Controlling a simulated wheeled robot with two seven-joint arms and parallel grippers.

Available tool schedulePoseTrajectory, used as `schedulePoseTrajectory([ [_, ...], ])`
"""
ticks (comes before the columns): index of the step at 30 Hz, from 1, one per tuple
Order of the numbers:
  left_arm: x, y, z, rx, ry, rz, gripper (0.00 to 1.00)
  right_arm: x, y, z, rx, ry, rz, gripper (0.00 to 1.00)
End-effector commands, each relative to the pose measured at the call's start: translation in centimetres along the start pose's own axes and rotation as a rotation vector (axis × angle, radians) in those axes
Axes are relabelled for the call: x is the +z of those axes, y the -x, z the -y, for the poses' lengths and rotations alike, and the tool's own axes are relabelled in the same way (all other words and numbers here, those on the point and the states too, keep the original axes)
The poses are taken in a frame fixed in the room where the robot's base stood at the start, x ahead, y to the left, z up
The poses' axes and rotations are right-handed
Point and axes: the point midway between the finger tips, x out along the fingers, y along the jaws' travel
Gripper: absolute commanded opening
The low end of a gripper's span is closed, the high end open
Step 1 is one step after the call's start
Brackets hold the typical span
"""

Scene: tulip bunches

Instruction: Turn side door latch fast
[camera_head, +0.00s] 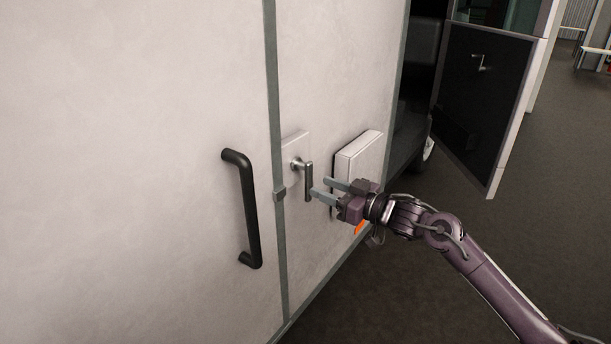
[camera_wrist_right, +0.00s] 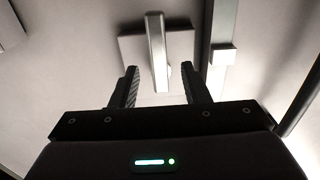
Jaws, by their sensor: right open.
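The latch (camera_head: 306,178) is a metal lever on a pale square plate (camera_head: 295,144), on the white panel right of the grey door seam. Its lever hangs down in the head view. My right gripper (camera_head: 322,189) is open, its fingers pointing left at the lower part of the lever. In the right wrist view the latch lever (camera_wrist_right: 157,50) lies between the two open fingers (camera_wrist_right: 160,88), and I cannot tell whether either finger touches it. The side door (camera_head: 150,200) is the white panel with a black handle (camera_head: 243,208). My left gripper is out of view.
A white box (camera_head: 359,155) sticks out from the panel just behind my right gripper. A small metal catch (camera_head: 279,194) sits on the seam. A dark open door (camera_head: 484,105) stands at the upper right. The dark floor (camera_head: 560,190) at the right is clear.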

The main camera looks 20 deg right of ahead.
Motion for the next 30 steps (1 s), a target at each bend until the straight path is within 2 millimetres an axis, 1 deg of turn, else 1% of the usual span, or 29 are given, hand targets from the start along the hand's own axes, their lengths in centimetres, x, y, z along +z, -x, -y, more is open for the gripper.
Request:
schedulePoseTrajectory([
  [1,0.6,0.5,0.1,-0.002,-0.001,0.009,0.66,-0.4,-1.0,0.0,0.000,-0.002,-0.003,0.42],
  [4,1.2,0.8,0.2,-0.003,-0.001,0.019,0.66,-0.4,-2.7,-0.1,0.001,-0.001,-0.003,0.42],
  [9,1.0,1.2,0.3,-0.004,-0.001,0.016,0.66,-0.2,-4.7,-0.1,0.003,-0.001,-0.002,0.42],
  [12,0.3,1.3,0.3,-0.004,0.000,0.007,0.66,-0.1,-5.3,-0.1,0.003,0.000,-0.001,0.42],
  [16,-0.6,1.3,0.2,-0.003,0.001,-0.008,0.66,0.0,-5.5,-0.1,0.003,0.001,-0.001,0.42],
  [20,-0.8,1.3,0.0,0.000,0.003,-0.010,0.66,0.0,-5.5,-0.1,0.003,0.001,0.000,0.42],
  [21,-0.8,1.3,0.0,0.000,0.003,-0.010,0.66,0.0,-5.5,-0.1,0.003,0.001,0.000,0.41],
  [30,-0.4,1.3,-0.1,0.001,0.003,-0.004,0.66,0.0,-5.5,-0.1,0.003,0.001,0.000,0.01],
])
